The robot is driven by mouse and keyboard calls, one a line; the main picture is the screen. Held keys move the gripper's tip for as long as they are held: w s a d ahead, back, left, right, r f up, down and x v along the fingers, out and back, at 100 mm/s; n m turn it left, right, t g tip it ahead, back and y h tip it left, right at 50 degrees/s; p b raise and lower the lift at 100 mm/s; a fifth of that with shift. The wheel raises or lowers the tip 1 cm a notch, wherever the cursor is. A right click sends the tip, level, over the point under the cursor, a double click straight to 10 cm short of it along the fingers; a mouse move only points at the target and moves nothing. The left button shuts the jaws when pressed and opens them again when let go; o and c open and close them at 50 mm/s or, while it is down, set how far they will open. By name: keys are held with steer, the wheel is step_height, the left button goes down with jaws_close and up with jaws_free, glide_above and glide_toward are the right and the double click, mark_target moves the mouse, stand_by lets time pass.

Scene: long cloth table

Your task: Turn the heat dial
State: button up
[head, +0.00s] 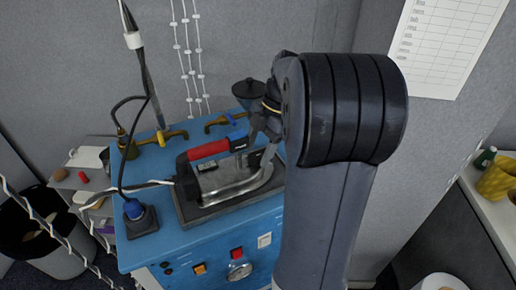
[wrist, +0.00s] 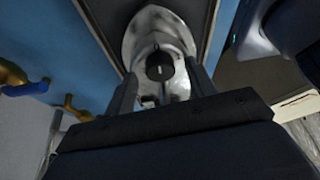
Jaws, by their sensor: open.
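The iron (head: 232,184) has a silver body and a red handle (head: 209,149). It rests on a dark pad on the blue cabinet. In the wrist view, a round black dial (wrist: 160,66) with a small pale mark sits on the iron's silver top (wrist: 157,30). My gripper (wrist: 161,77) is open, with one finger on each side of the dial. I cannot tell whether either finger touches it. In the head view, my gripper (head: 267,130) is over the right end of the iron, and my arm hides part of it; the dial cannot be made out there.
The blue cabinet (head: 190,245) has a gauge (head: 239,270), a red switch (head: 237,253) and an orange switch (head: 199,268) on its front. Brass taps (head: 162,137) stand at its back.

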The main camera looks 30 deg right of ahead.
steer(key=shift+a+f, duration=0.1)
steer(key=shift+f, duration=0.15)
steer(key=shift+c, duration=0.5)
steer(key=c, duration=0.9)
steer(key=shift+s+m, duration=0.1)
steer(key=shift+m, duration=0.2)
steer(key=m+t+b, duration=0.1)
steer(key=m, duration=0.1)
steer(key=m+t+b, duration=0.1)
steer(key=m+b, duration=0.1)
steer(key=m, duration=0.1)
steer(key=shift+s+m+h, duration=0.2)
steer(key=shift+m+h, duration=0.1)
steer(key=m, duration=0.2)
steer(key=m+t+h+b, duration=0.1)
steer(key=m, duration=0.1)
steer(key=m+t+b, duration=0.1)
steer(key=m, duration=0.1)
steer(key=shift+s+a+h, duration=0.2)
steer(key=shift+a+h, duration=0.05)
steer(key=shift+h, duration=0.15)
steer(key=shift+m+b, duration=0.3)
